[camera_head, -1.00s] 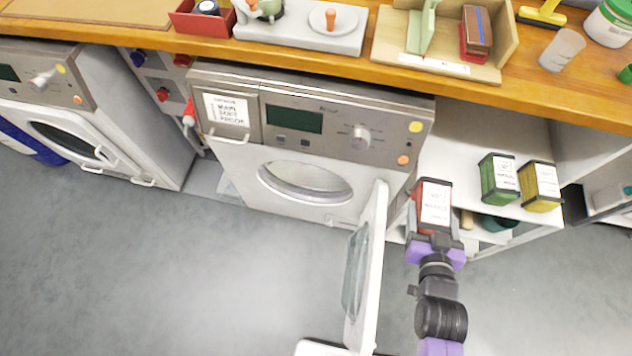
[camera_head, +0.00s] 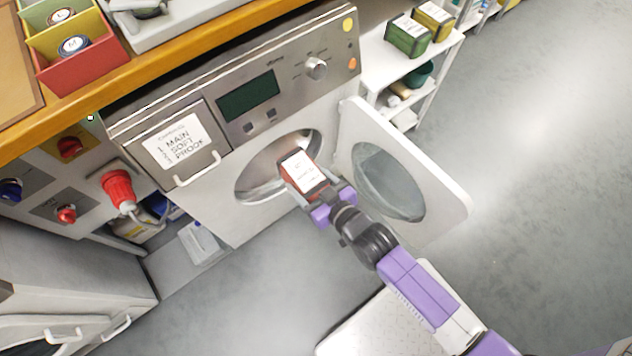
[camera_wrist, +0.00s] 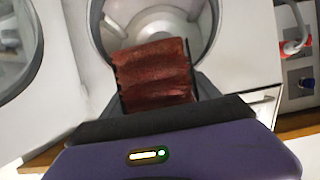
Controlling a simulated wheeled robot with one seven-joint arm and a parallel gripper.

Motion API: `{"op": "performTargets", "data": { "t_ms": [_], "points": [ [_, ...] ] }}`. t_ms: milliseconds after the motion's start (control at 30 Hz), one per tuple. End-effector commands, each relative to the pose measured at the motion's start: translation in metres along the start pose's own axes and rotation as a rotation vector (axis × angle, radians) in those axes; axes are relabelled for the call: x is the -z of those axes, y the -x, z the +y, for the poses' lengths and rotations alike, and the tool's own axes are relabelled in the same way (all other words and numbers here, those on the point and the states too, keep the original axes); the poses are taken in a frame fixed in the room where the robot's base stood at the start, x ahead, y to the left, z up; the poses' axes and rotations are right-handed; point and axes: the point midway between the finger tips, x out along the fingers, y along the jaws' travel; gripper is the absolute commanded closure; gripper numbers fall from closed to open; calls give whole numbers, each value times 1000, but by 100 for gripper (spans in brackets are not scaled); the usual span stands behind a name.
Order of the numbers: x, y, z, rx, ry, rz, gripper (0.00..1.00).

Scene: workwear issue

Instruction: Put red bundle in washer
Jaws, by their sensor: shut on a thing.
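The red bundle (camera_head: 301,176), with a white label, is held in my gripper (camera_head: 322,197), which is shut on it. In the head view it is in front of the washer's round opening (camera_head: 262,180) and overlaps its right part. In the wrist view the red bundle (camera_wrist: 154,72) covers the lower part of the opening (camera_wrist: 160,22). I cannot tell whether its front end is past the rim. The washer door (camera_head: 443,197) stands open to the right of the opening. The washer (camera_head: 236,223) has a dark display and a dial on its panel.
A shelf (camera_head: 384,56) right of the washer bears a green bundle (camera_head: 408,37) and a yellow bundle (camera_head: 433,19). The open door stands close beside my arm. A red plug (camera_head: 118,188) and switches are left of the washer. The right floor is clear.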

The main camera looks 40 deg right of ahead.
Motion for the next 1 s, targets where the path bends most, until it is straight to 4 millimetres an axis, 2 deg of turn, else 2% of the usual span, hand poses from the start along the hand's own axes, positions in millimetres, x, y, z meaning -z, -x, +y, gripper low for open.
{"op": "performTargets", "data": {
  "t_ms": [33,500,600,800,1000],
  "points": [
    [-31,-9,0,0,0,4,84],
    [-195,-36,0,0,0,43,84],
    [-224,-39,0,-1,0,51,84],
    [-261,-42,1,-2,0,63,84],
    [-269,-44,1,-2,0,69,84]
  ]
}}
